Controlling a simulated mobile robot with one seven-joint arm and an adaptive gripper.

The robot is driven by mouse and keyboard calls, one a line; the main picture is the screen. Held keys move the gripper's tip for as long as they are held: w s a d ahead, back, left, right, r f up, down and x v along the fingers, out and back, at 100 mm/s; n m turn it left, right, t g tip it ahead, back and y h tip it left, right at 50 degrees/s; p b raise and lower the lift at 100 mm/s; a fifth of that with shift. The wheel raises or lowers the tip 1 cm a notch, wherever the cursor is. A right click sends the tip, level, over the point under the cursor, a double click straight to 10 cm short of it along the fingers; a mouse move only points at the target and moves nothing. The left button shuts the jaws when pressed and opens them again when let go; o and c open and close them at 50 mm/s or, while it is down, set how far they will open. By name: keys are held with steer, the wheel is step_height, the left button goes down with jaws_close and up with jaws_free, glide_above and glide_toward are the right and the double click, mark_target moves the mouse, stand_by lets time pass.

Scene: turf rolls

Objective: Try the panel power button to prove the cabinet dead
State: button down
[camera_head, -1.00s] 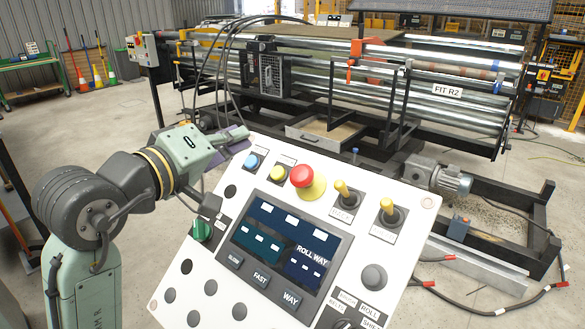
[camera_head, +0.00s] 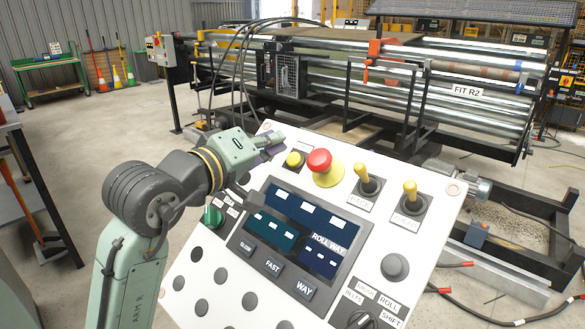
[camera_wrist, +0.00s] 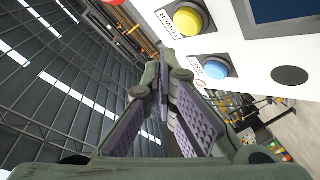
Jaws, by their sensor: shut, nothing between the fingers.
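The yellow button (camera_head: 294,159) sits at the top of the sloped white control panel (camera_head: 215,273). In the wrist view, the yellow button (camera_wrist: 188,18) has a label beside it that seems to read POWER. The blue button (camera_wrist: 213,66) is beside it there, its label hard to read; in the head view my gripper hides it. My gripper (camera_head: 272,147) is shut and empty, at the panel's upper left edge, left of the yellow button. In the wrist view my gripper's tips (camera_wrist: 163,65) meet beside the two buttons, apparently apart from both.
A red mushroom button (camera_head: 319,161) on a yellow base stands just right of the yellow button. Two yellow-topped levers (camera_head: 366,173) rise farther right. A dark display (camera_head: 297,229) fills the panel's middle. The roller machine (camera_head: 400,80) stands behind.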

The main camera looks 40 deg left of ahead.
steer(key=shift+w+d+f, duration=0.1)
steer(key=shift+w+f, duration=0.55)
steer(key=shift+f, duration=0.05)
steer(key=shift+f, duration=0.1)
stand_by(0.9)
steer(key=shift+w+f+b, duration=0.2)
steer(key=shift+w+b, duration=0.05)
steer(key=shift+b, duration=0.05)
steer(key=shift+w+f, duration=0.3)
steer(key=shift+f, duration=0.1)
stand_by(0.8)
steer(key=shift+s+r+p, duration=0.4)
steer(key=shift+s+r, duration=0.15)
steer(key=shift+r, duration=0.15)
